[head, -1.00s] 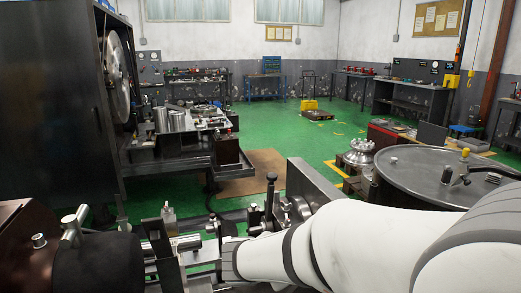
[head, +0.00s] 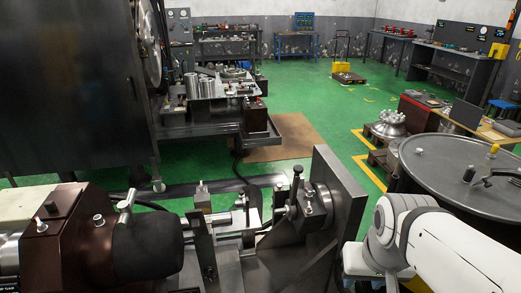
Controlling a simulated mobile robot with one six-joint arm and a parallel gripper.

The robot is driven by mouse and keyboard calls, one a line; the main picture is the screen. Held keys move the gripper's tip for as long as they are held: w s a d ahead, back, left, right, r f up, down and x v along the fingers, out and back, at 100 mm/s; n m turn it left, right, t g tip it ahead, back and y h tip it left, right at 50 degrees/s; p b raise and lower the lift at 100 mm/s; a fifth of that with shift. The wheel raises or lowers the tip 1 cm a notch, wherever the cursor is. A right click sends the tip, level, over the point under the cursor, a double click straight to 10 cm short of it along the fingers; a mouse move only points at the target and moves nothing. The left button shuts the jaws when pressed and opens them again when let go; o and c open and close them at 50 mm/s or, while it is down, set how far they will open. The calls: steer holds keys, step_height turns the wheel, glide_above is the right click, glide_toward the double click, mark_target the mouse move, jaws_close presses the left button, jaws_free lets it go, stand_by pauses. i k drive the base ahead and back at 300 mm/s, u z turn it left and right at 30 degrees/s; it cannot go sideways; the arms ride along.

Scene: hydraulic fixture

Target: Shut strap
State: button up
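The hydraulic fixture stands in the near centre of the head view, with a thick upright steel plate (head: 338,190) at its right end. A dark flat upright bar (head: 201,245) and a short pale cylinder (head: 238,220) are at its left part. A bolt-like post (head: 296,183) stands near the plate. I cannot tell for sure which part is the strap, or whether it is open or shut. My white arm comes in at the lower right, right of the plate and apart from the fixture. My gripper is not visible.
A brown housing with a black rounded end (head: 147,245) and a T-handle (head: 126,204) stands at the left of the fixture. A round dark drum lid (head: 470,180) is at right. A dark cabinet (head: 70,90) fills the left back. Green floor (head: 290,95) is clear behind.

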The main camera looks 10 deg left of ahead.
mark_target(196, 220)
steer(key=k, duration=0.55)
steer(key=z, duration=2.25)
steer(key=k, duration=1.65)
steer(key=u, duration=2.35)
